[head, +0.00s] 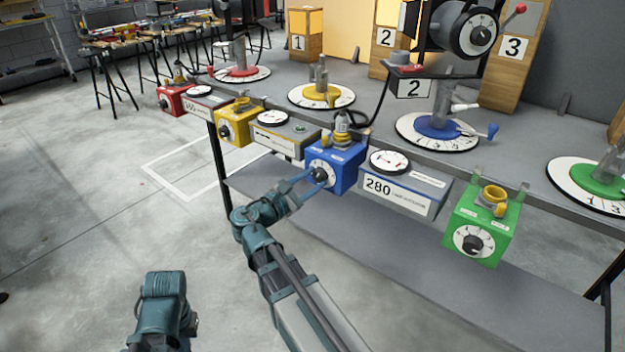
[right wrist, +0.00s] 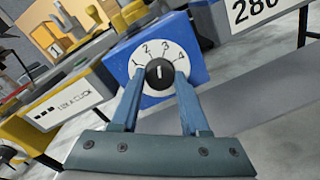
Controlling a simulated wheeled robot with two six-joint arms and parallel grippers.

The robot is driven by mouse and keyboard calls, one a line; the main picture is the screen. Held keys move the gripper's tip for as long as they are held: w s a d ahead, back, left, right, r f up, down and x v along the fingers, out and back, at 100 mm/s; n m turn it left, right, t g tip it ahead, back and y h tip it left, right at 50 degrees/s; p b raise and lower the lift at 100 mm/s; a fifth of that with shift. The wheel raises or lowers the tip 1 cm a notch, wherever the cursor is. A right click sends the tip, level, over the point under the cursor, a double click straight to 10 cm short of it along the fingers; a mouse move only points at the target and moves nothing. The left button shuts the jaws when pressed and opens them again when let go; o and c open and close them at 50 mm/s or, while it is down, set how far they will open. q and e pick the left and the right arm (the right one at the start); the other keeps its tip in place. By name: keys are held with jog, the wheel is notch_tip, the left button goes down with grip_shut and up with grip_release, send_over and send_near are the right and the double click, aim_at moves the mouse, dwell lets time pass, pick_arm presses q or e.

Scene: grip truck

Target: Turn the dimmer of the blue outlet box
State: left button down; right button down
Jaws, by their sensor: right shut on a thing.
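The blue outlet box (head: 345,168) hangs on the front edge of the grey bench, and it also shows in the right wrist view (right wrist: 192,40). Its dimmer is a black knob (right wrist: 160,73) on a white round dial marked 1 to 4. The white line on the knob points up, roughly between 2 and 3. My right gripper (head: 318,176) is shut on the dimmer knob, with one blue finger on each side of it in the right wrist view (right wrist: 160,84). My left gripper is not in view; a teal part of my own shows at the lower left.
Red (head: 174,100), yellow (head: 237,124) and green (head: 480,228) outlet boxes line the same bench edge. A grey box reading 280 (head: 405,195) sits right of the blue one. A grey lower shelf (head: 400,255) lies below. The floor at left is open.

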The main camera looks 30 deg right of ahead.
jog(key=shift+m, duration=1.8)
jog(key=shift+s, duration=0.1)
jog(key=shift+c, duration=2)
grip_release()
jog(key=shift+a, duration=0.1)
